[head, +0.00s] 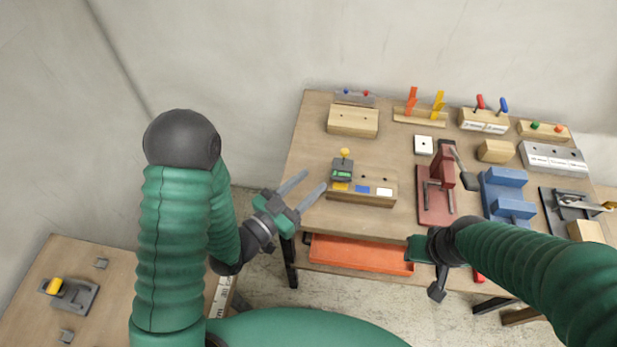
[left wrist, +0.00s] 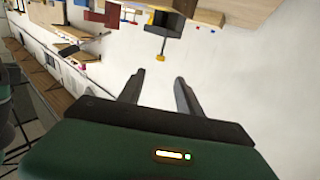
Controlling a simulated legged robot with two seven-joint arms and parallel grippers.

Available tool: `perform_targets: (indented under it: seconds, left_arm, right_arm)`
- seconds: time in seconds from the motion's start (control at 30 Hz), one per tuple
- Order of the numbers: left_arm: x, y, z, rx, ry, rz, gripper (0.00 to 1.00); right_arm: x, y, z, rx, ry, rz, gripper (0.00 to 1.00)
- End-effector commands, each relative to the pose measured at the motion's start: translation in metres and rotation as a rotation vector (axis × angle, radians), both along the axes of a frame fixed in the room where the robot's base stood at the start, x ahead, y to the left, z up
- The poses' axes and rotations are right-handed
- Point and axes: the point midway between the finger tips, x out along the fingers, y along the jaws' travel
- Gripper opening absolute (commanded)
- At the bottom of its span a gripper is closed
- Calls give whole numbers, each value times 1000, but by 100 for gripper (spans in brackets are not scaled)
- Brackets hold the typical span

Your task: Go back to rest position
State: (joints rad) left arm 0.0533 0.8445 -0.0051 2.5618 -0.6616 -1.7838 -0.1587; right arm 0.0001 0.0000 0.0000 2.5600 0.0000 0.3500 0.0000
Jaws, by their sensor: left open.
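My left gripper (head: 306,193) is open and empty. In the head view it hangs in the air near the left edge of the wooden workbench (head: 303,150), its two grey fingers apart and pointing up and right. In the left wrist view the two fingers (left wrist: 158,88) stand apart with nothing between them. My right arm comes in from the right in the head view, and its gripper (head: 440,280) is over the bench's front edge. The right fingers are small and partly hidden, so their opening does not show.
The bench holds a wooden block with a grey-green device (head: 343,170), a red vise-like tool (head: 437,190), blue blocks (head: 507,195) and several wooden holders. An orange tray (head: 360,255) sits below its front. A second wooden table (head: 110,285) stands at lower left. Walls stand behind.

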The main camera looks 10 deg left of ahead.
Motion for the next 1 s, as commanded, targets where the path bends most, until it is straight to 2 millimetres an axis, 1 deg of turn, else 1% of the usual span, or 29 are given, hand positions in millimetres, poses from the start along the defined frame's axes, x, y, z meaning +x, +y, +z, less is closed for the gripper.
perform_targets:
  seconds: [0.23,0.33,0.37,0.43,0.47,0.53,0.57,0.6,0.63,0.67,0.7,0.73,0.8,0.9,1.0]
  left_arm:
    - [4,1,-3,26,17,6,41]
    - [15,9,-15,125,102,37,41]
    - [19,14,-21,168,143,55,41]
    - [26,33,-34,268,264,115,41]
    - [27,43,-40,308,324,146,41]
    - [22,68,-49,382,472,225,41]
    - [17,79,-51,403,538,259,41]
    - [8,92,-53,427,629,303,41]
    - [-1,100,-54,439,698,336,41]
    - [-11,108,-54,445,770,367,41]
    - [-27,117,-53,446,862,405,41]
    - [-39,121,-51,443,928,428,41]
    - [-68,126,-47,428,1069,467,41]
    - [-100,125,-40,404,1212,491,41]
    - [-117,122,-36,392,1286,496,41]
  right_arm:
    - [0,0,0,0,0,0,36]
    - [0,0,0,0,0,0,36]
    - [0,0,0,0,0,0,36]
    - [0,0,0,0,0,0,36]
    - [0,0,0,0,0,0,36]
    - [0,0,0,0,0,0,36]
    - [0,0,0,0,0,0,36]
    - [0,0,0,0,0,0,36]
    - [0,0,0,0,0,0,36]
    - [0,0,0,0,0,0,36]
    - [0,0,0,0,0,0,36]
    - [0,0,0,0,0,0,36]
    - [0,0,0,0,0,0,36]
    - [0,0,0,0,0,0,36]
    - [0,0,0,0,0,0,36]
